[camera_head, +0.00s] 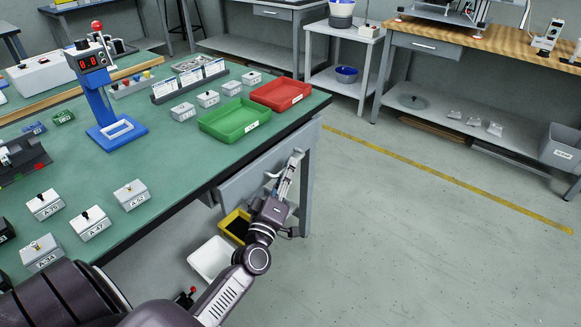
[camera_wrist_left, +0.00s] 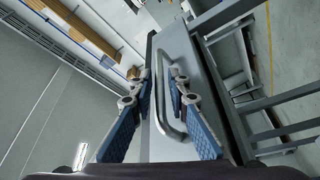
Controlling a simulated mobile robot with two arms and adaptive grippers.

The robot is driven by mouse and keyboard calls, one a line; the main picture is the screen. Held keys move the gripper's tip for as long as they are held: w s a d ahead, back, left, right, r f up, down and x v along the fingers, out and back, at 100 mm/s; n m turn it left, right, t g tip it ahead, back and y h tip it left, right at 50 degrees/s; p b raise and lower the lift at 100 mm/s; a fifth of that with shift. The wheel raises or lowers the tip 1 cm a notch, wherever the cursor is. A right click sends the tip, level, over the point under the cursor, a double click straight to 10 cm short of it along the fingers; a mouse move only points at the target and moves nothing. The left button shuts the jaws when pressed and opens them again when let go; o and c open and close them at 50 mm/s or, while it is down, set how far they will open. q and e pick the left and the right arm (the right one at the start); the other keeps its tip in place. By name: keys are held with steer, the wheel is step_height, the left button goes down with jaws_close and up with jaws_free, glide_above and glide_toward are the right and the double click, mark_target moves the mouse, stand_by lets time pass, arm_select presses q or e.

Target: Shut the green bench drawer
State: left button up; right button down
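The green-topped bench (camera_head: 170,150) fills the left of the head view. Its grey drawer (camera_head: 236,186) is under the front edge, near the right corner; I cannot tell how far it stands out. My left gripper (camera_head: 292,163) is at the right part of the drawer front. In the left wrist view, the drawer front (camera_wrist_left: 196,62) carries a grey bar handle (camera_wrist_left: 162,108). The blue-padded fingers of my left gripper (camera_wrist_left: 161,78) are apart, with the handle bar in view between them; the right finger covers part of it. Contact is unclear. My right gripper is not in view.
A green tray (camera_head: 234,119) and a red tray (camera_head: 281,94) lie on the bench near its right end. A yellow bin (camera_head: 236,226) and a white bin (camera_head: 211,258) are below the bench. The floor (camera_head: 420,230) to the right is clear.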

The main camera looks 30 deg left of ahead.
arm_select(q)
steer(key=shift+w+a+r, duration=0.15)
steer(key=shift+w, duration=0.45)
jaws_close()
